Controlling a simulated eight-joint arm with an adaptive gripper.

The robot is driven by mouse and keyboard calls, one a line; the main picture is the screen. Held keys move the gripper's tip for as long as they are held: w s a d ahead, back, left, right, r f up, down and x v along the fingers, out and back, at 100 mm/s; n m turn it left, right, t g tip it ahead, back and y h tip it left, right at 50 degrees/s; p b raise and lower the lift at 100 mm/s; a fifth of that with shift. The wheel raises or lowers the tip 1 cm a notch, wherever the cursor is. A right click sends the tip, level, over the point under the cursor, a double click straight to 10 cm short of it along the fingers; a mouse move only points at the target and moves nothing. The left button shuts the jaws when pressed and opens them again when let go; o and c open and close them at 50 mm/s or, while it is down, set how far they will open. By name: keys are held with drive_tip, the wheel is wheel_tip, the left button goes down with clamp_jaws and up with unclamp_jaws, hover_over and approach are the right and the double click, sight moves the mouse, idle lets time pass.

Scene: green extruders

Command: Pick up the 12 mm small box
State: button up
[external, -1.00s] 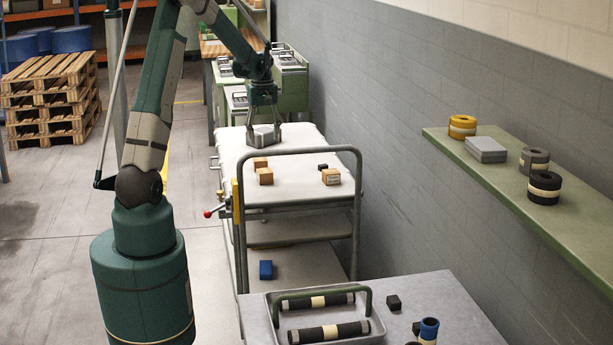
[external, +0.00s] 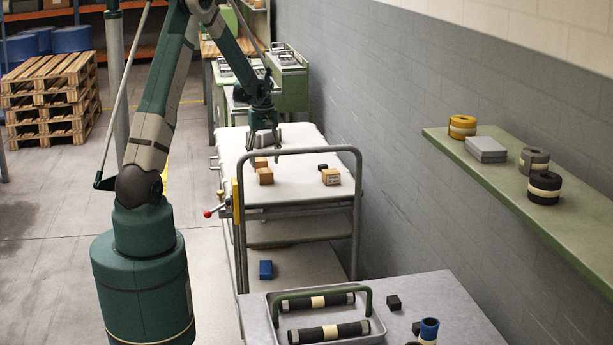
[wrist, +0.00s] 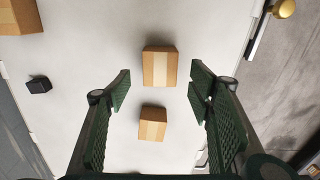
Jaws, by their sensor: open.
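Two small cardboard boxes with pale tape stand near each other on the white-topped cart (external: 296,190). The smaller-looking one (wrist: 153,123) is nearer my gripper in the wrist view, and the other (wrist: 160,66) is just above it. My gripper (wrist: 160,88) is open and empty above these boxes, fingers spread on either side. No size label is readable.
A small black box (external: 323,167) and another cardboard box (external: 331,177) stand to the right on the cart.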

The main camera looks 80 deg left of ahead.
sight(265, 170)
drive_tip(key=shift+f, duration=0.7)
drive_tip(key=shift+f, duration=0.15)
drive_tip(key=shift+d+f+b, duration=0.15)
drive_tip(key=shift+f+b, duration=0.4)
drive_tip(key=shift+f, duration=1.9)
drive_tip(key=c, duration=1)
